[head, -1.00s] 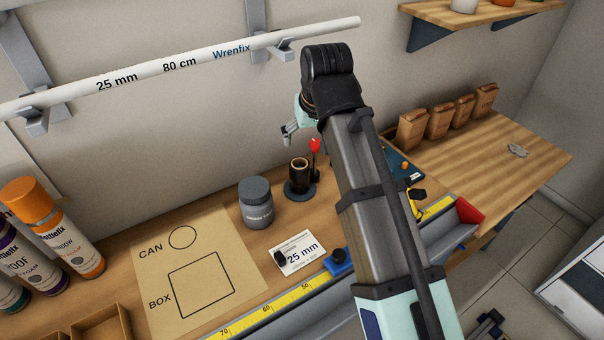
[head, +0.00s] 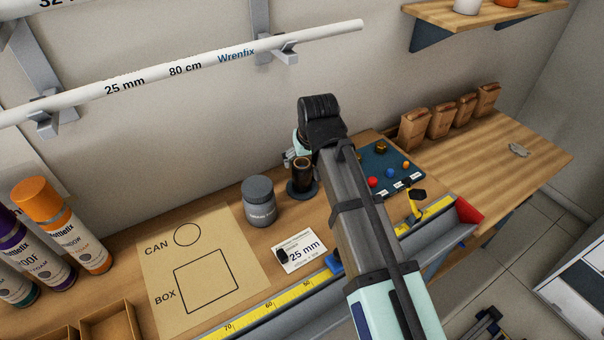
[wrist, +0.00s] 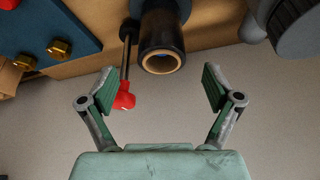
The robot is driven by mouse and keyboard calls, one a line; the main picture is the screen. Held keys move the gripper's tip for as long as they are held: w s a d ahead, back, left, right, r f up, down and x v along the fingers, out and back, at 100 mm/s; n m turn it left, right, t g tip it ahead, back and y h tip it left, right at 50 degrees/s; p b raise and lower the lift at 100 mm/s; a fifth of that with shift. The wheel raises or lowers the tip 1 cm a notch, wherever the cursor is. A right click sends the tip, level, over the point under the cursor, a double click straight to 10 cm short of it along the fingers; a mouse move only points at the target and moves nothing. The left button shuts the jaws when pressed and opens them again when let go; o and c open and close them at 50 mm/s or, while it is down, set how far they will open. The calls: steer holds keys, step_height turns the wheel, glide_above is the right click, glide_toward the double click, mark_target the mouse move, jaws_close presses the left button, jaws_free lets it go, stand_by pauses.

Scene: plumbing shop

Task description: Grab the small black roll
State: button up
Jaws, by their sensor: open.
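The small black roll (head: 301,178) stands upright on a dark round base on the workbench, right of the grey jar. In the wrist view the black roll (wrist: 162,32) shows its tan core ring, just ahead of the gap between my fingers. My gripper (wrist: 160,86) is open and empty, with a finger on each side and the roll not between the tips. In the head view my gripper (head: 292,158) is partly hidden by my wrist, close behind and above the roll. Whether it touches the roll cannot be told.
A red-tipped rod (wrist: 125,95) stands beside the roll, near the left finger in the wrist view. The grey jar (head: 263,205) stands left of the roll. A blue board with coloured parts (head: 385,170) lies right. A white pipe (head: 180,75) hangs on the wall above.

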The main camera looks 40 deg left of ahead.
mark_target(302, 175)
steer(key=shift+p+x, duration=0.8)
steer(key=shift+x, duration=1.7)
steer(key=shift+s+d+f, duration=0.1)
steer(key=shift+s, duration=0.1)
steer(key=c, duration=1.4)
